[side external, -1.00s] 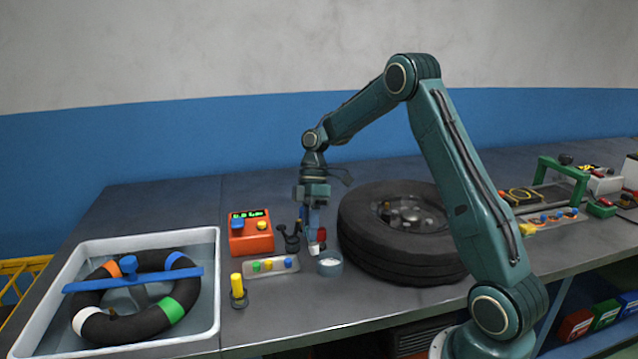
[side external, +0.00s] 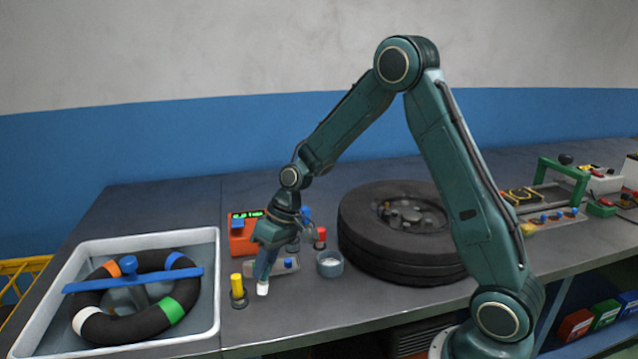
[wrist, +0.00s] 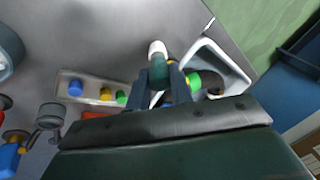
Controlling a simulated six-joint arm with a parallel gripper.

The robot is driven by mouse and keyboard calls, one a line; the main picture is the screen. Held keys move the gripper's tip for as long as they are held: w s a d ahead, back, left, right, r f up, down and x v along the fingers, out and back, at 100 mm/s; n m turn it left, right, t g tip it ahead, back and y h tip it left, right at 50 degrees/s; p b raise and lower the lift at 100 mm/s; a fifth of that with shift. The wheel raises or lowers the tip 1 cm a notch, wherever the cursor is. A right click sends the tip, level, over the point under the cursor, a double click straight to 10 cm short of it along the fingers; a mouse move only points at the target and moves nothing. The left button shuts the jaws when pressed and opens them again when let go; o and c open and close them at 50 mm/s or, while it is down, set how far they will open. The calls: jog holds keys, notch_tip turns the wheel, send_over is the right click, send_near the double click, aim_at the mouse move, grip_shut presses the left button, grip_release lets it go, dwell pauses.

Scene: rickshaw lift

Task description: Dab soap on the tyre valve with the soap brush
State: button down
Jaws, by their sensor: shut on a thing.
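My gripper (side external: 265,264) is shut on the soap brush, pointing down over the bench between the yellow-topped peg and the soap pot. The brush's white tip (side external: 262,288) shows below the fingers. In the wrist view, the white tip (wrist: 157,48) sticks out beyond my fingers (wrist: 160,80). The grey soap pot (side external: 329,266) with pale contents stands to the right, apart from the brush. The big black tyre (side external: 375,255) lies flat behind it, with small brass-coloured parts at its hub; I cannot tell which is the valve.
A white basin (side external: 213,318) at left holds a banded black tube (side external: 145,323) under a blue bar (side external: 180,279). The yellow-topped peg (side external: 238,288) stands close left of the brush. A button strip (wrist: 95,90) and orange gauge box (side external: 240,238) are behind my gripper.

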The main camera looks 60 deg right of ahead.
jog(key=s+d+r+m+h, duration=0.2)
jog(key=d+r, duration=0.2)
jog(key=d, duration=0.6)
jog(key=s+d+r+m+h, duration=0.15)
jog(key=d+r, duration=0.25)
jog(key=d, duration=0.5)
jog(key=s+d+r+m+h, duration=0.1)
jog(key=s+d+r+m, duration=0.1)
jog(key=s+d+r, duration=0.2)
jog(key=s+d+r+m+h, duration=0.1)
jog(key=s+d+r+m, duration=0.2)
jog(key=s+d, duration=0.4)
jog(key=d+r, duration=0.1)
jog(key=d, duration=0.2)
jog(key=shift+s+d+r, duration=0.2)
jog(key=shift+d+r, duration=0.2)
jog(key=shift+f+h, duration=0.15)
jog(key=shift+h, duration=0.1)
jog(key=shift+f, duration=2.85)
jog(key=shift+f, duration=0.55)
jog(key=shift+r, duration=0.15)
